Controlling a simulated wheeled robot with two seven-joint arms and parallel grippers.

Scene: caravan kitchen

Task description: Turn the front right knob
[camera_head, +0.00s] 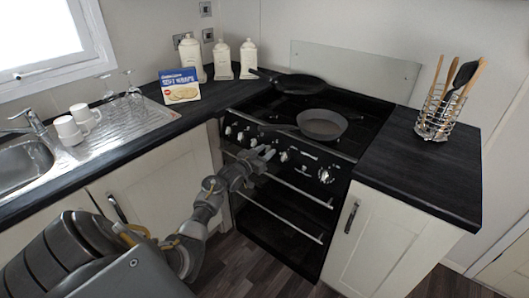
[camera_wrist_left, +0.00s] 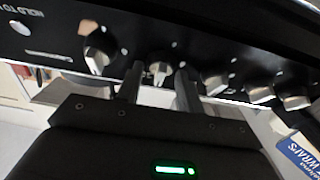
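The black stove (camera_head: 290,190) has a row of silver knobs along its front panel. The rightmost knob (camera_head: 325,175) stands clear, to the right of my left gripper (camera_head: 264,152); in the left wrist view it appears to be the leftmost knob (camera_wrist_left: 98,50). My left gripper is at the front panel with its fingers apart. In the left wrist view, the second knob from the left (camera_wrist_left: 158,72) shows between the fingertips (camera_wrist_left: 158,86); I cannot tell whether they touch it. My right gripper is not in view.
A pan (camera_head: 322,124) and another dark pan (camera_head: 299,84) sit on the hob. An oven handle (camera_head: 285,217) runs below the panel. A wraps box (camera_head: 180,86) and canisters stand behind left; a utensil rack (camera_head: 438,118) stands on the right counter. That counter's front is clear.

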